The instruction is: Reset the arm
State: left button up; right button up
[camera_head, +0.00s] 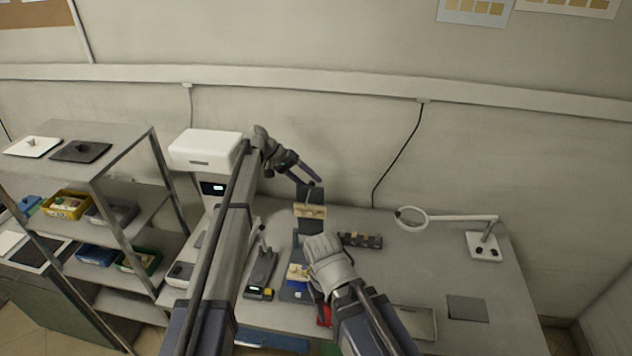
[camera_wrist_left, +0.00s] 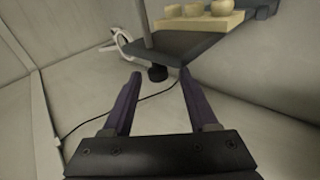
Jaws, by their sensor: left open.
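My left gripper (camera_head: 308,177) is raised at the back of the bench, in front of the wall. Its two purple fingers are apart and empty, as the left wrist view also shows (camera_wrist_left: 160,80). Close by stands a dark rack whose plate (camera_wrist_left: 190,45) carries a pale wooden block with round pieces (camera_wrist_left: 200,20). The block also shows in the head view (camera_head: 311,211), just below my left gripper. My right arm's grey wrist (camera_head: 328,262) is over the front middle of the bench. It hides its own fingers, so their state is unclear.
A white machine (camera_head: 205,150) stands at the bench's left. A magnifier lamp (camera_head: 484,246) stands at the right, and a small dark tray (camera_head: 360,240) lies in the middle. Shelving with bins (camera_head: 68,205) is at far left. The bench's right half (camera_head: 440,270) is mostly clear.

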pick_arm(q)
jog(key=p+v, duration=0.1)
jog(key=v, duration=0.2)
pick_arm(e)
notch_tip(320, 180, up, 2)
jog(key=shift+r, duration=0.1)
pick_arm(q)
jog(key=shift+r, duration=0.1)
